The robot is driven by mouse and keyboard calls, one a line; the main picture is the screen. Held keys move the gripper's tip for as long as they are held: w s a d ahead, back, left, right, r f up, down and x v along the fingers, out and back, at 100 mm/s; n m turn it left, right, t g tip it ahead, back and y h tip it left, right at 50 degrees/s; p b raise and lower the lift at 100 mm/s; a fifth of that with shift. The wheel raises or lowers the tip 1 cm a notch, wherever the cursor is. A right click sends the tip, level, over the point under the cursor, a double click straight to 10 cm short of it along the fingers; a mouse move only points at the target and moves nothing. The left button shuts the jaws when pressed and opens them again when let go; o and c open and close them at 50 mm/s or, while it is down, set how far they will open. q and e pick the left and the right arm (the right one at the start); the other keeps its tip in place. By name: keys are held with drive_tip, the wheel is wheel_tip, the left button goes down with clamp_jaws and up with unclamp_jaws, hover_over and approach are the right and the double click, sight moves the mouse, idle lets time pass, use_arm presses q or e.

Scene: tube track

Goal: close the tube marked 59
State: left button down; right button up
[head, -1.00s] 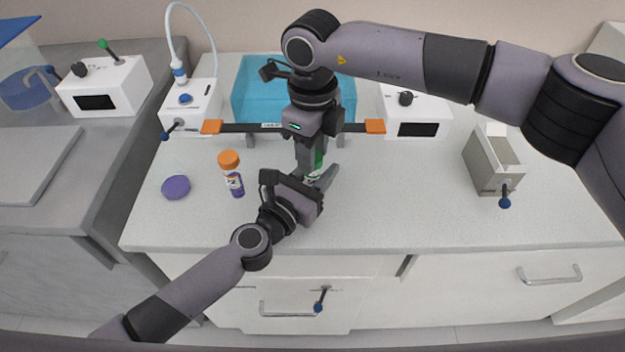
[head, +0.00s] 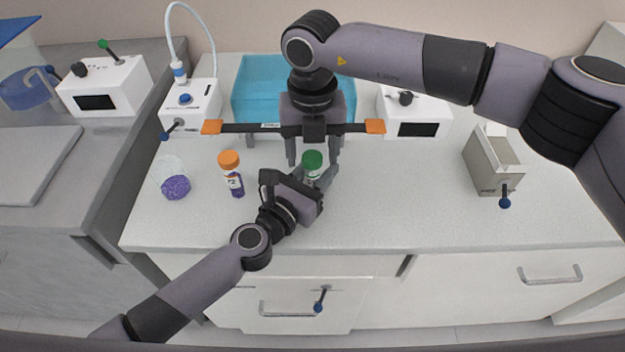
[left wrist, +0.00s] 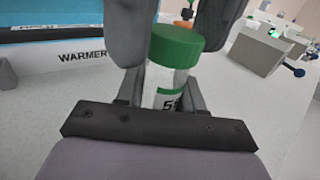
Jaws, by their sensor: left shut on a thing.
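The tube (left wrist: 165,82) has a green cap (left wrist: 176,45) seated on its top and a label on which a 5 shows; the rest of the number is hidden. My left gripper (head: 318,183) is shut on this tube and holds it upright over the bench. In the head view the green cap (head: 312,160) shows above the left gripper. My right gripper (head: 312,153) points down from above, its two fingers apart on either side of the cap. A gap shows between fingers and cap in the head view. Whether the cap is fully tight cannot be seen.
An orange-capped tube (head: 232,175) stands left of the grippers, beside a round purple thing (head: 175,187). A blue bin (head: 245,95), white devices (head: 417,112) and a grey box (head: 492,165) surround free bench (head: 420,200).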

drive_tip(key=shift+r, duration=2.3)
drive_tip(key=shift+c, duration=0.3)
drive_tip(key=shift+n, duration=0.3)
drive_tip(key=n, duration=0.3)
drive_tip(key=shift+r, duration=0.4)
drive_tip(key=n, duration=0.2)
drive_tip(key=r+n, duration=0.1)
drive_tip(key=n, duration=0.6)
drive_tip(key=shift+r+n, duration=0.3)
drive_tip(key=shift+r, duration=0.1)
drive_tip(key=n, duration=0.2)
drive_tip(key=r+n, duration=0.1)
drive_tip(key=n, duration=0.1)
